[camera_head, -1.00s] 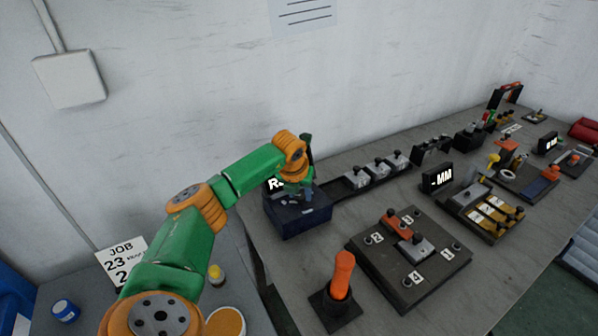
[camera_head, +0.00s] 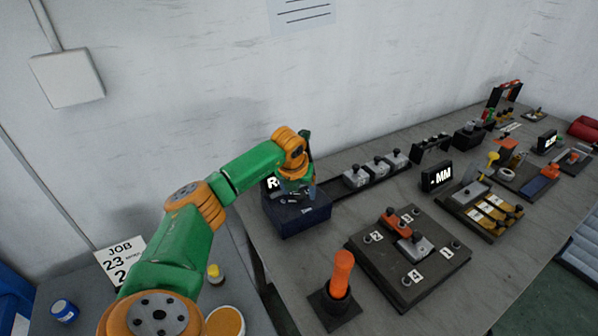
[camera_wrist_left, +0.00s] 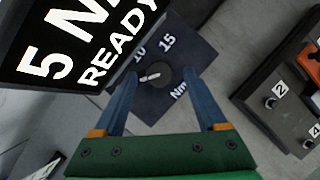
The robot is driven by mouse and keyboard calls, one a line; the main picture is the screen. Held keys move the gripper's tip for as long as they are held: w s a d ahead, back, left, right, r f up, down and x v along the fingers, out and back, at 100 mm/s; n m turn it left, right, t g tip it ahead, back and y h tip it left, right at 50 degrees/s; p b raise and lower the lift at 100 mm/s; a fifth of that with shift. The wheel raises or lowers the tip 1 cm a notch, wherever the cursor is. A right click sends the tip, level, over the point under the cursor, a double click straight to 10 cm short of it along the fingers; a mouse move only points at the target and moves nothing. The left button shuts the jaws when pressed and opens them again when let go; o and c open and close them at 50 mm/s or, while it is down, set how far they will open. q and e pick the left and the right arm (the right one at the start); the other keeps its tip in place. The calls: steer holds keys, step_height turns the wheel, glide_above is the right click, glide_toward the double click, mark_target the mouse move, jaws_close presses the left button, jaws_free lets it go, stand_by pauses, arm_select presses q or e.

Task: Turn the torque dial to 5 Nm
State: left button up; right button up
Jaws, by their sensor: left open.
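The torque dial (camera_wrist_left: 153,77) is a dark round knob with a pale pointer on top of a dark blue box. In the left wrist view the numbers 10 and 15 and the letters Nm show around it. The black display (camera_wrist_left: 90,40) beside it reads 5 N, cut off by the frame edge, and READY. The blue box (camera_head: 303,222) stands at the table's left end in the head view. My left gripper (camera_wrist_left: 158,92) is open, its two blue fingers on either side of the dial; contact cannot be told. My right gripper is not in view.
A dark plate with numbered spots (camera_head: 408,262) and an orange-handled lever (camera_head: 342,275) stand to the right of the box. A row of grey blocks (camera_head: 377,169) and a display reading MM (camera_head: 437,177) lie farther back. The wall is close behind.

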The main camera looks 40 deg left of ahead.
arm_select(q)
steer(key=b+v, duration=0.1)
steer(key=v, duration=0.5)
steer(key=shift+r, duration=0.25)
steer(key=shift+s, duration=0.15)
